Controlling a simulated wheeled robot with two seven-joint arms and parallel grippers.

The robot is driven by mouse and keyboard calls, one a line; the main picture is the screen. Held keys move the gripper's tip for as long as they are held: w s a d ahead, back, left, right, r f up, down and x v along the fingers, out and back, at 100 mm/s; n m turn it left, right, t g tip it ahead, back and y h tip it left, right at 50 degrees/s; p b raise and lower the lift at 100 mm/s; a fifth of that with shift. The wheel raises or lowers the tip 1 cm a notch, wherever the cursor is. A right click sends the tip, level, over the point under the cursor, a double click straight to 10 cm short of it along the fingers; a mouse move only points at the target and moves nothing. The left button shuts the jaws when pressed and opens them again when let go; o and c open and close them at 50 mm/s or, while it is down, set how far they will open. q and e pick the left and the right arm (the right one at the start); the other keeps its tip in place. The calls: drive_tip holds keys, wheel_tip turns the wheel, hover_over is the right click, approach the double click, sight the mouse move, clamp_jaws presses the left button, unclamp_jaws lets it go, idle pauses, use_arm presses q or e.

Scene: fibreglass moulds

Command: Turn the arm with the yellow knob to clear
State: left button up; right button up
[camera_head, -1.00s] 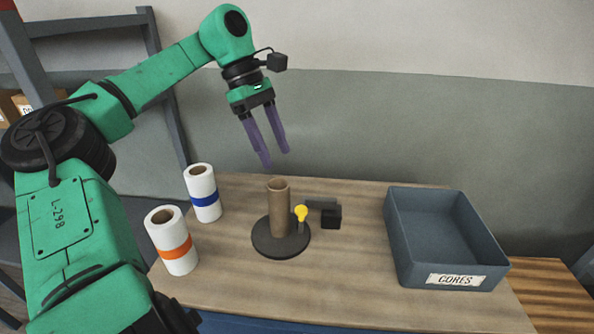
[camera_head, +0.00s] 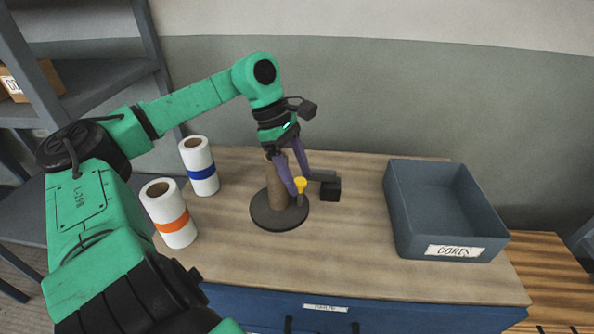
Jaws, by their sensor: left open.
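The yellow knob (camera_head: 300,185) sits on a short post at the near end of a dark arm (camera_head: 323,176), whose other end meets a black block (camera_head: 330,190). A brown cardboard core (camera_head: 275,188) stands upright on a round black base (camera_head: 280,214) beside the knob. My left gripper (camera_head: 299,182) is open, with its purple fingers pointing down at the knob. One finger passes in front of the core; whether either finger touches the knob I cannot tell. My right gripper is not in view.
A grey bin labelled CORES (camera_head: 400,225) stands empty at the right. A blue-banded roll (camera_head: 199,165) and an orange-banded roll (camera_head: 168,213) stand at the left of the wooden table (camera_head: 350,260). The table front is clear.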

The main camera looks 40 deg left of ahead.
use_arm(q)
drive_tip(key=shift+a, duration=0.15)
clamp_jaws()
drive_tip(key=shift+w+r, duration=0.1)
idle(1.1)
